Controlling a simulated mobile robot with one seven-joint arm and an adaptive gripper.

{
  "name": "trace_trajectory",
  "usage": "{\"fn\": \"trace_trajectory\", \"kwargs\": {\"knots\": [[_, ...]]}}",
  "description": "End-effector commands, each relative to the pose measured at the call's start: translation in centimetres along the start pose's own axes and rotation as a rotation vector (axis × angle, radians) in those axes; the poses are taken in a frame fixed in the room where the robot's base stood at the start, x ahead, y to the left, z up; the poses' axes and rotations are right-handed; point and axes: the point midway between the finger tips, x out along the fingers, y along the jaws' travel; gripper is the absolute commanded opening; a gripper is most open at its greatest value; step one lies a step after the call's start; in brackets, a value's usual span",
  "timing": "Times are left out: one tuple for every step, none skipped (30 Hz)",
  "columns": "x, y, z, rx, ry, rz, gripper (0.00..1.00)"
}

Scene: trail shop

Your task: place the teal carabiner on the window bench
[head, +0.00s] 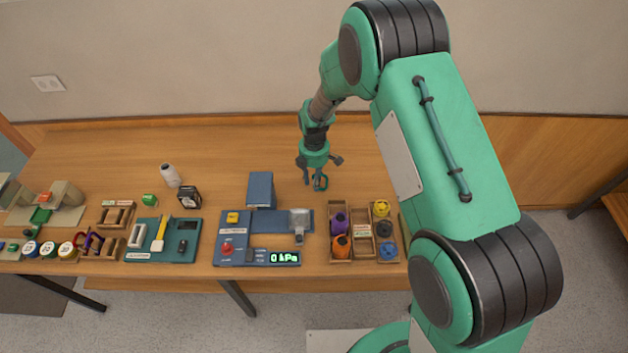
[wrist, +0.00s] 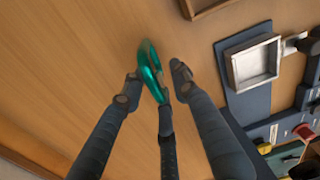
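The teal carabiner (head: 321,183) is a small loop at the back middle of the wooden table, directly below my gripper (head: 318,176). In the wrist view the carabiner (wrist: 151,72) lies between the fingertips of my gripper (wrist: 156,84). The left fingertip and the middle finger are close against it or touching. The right fingertip stands slightly apart. The fingers look spread, not closed on it. Whether the carabiner rests on the tabletop or just above it is hard to tell. No surface in view is clearly marked as the window bench.
The wooden table (head: 100,160) is clear at the back left. A wooden surface edge (head: 618,203) shows far right.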

Motion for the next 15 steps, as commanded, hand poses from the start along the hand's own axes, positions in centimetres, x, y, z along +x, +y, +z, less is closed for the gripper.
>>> {"fn": "trace_trajectory", "kwargs": {"knots": [[0.0, 0.0, 0.0, 0.000, 0.000, 0.000, 0.29], [-0.1, 0.0, 0.0, 0.000, 0.000, 0.000, 0.29], [-0.1, 0.0, 0.0, 0.000, 0.000, 0.000, 0.29], [-0.2, 0.0, 0.0, 0.000, 0.000, 0.000, 0.29], [-0.3, 0.0, 0.0, 0.000, 0.000, 0.000, 0.29], [-0.5, 0.0, 0.0, 0.000, 0.000, 0.001, 0.29], [-0.7, 0.1, 0.0, 0.000, 0.000, 0.001, 0.29], [-0.9, 0.1, 0.0, 0.000, 0.000, 0.002, 0.29], [-1.3, 0.1, 0.0, 0.000, 0.000, 0.002, 0.29], [-1.6, 0.1, 0.0, 0.000, 0.000, 0.002, 0.29], [-1.9, 0.1, 0.0, 0.000, 0.000, 0.002, 0.29], [-2.3, 0.1, 0.0, 0.000, 0.000, 0.002, 0.29], [-2.7, 0.1, 0.0, 0.000, 0.000, 0.002, 0.29], [-3.1, 0.1, 0.0, 0.000, 0.000, 0.003, 0.29], [-3.8, 0.1, 0.0, 0.000, 0.000, 0.002, 0.29]]}}
